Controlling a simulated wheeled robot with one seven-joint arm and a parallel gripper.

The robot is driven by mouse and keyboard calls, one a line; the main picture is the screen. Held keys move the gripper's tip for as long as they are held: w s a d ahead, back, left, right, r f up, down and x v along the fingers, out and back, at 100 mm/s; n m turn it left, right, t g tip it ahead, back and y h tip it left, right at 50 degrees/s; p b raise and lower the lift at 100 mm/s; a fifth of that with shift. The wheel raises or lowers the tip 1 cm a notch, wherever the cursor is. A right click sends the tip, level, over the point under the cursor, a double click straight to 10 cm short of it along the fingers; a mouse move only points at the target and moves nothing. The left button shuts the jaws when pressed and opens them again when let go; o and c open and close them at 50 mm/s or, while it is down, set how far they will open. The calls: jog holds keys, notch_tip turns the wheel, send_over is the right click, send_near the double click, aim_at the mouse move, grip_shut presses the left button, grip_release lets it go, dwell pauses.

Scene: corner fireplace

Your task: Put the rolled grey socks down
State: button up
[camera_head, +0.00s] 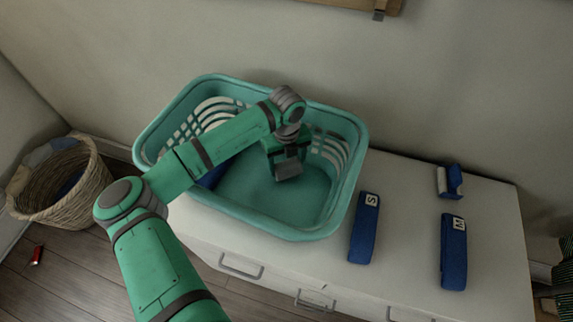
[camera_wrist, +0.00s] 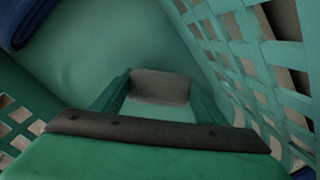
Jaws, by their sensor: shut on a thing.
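My gripper (camera_head: 285,158) is inside the turquoise laundry basket (camera_head: 150,128), in its right half and pointing down. In the wrist view my gripper (camera_wrist: 160,100) is shut on a small grey piece, the rolled grey socks (camera_wrist: 162,84). Only part of the socks shows between the fingers. In the head view the grey shape at the gripper's tip (camera_head: 288,170) is small and dark. The basket's bare floor shows around it. I cannot tell whether the socks touch the floor.
A dark blue folded cloth (camera_head: 213,174) lies at the basket's left, partly behind my arm. The basket stands on a white dresser (camera_head: 400,185). Blue holders marked S (camera_head: 363,232) and M (camera_head: 454,255) and a small blue-white thing (camera_head: 449,182) lie to the right. A wicker basket (camera_head: 88,190) stands left.

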aim_at(287, 162)
jog(key=shift+f, duration=0.3)
jog(key=shift+f, duration=0.15)
jog(key=o, duration=1.1)
jog(key=shift+o, duration=0.2)
notch_tip(287, 162, up, 12)
jog(key=shift+r, duration=0.2)
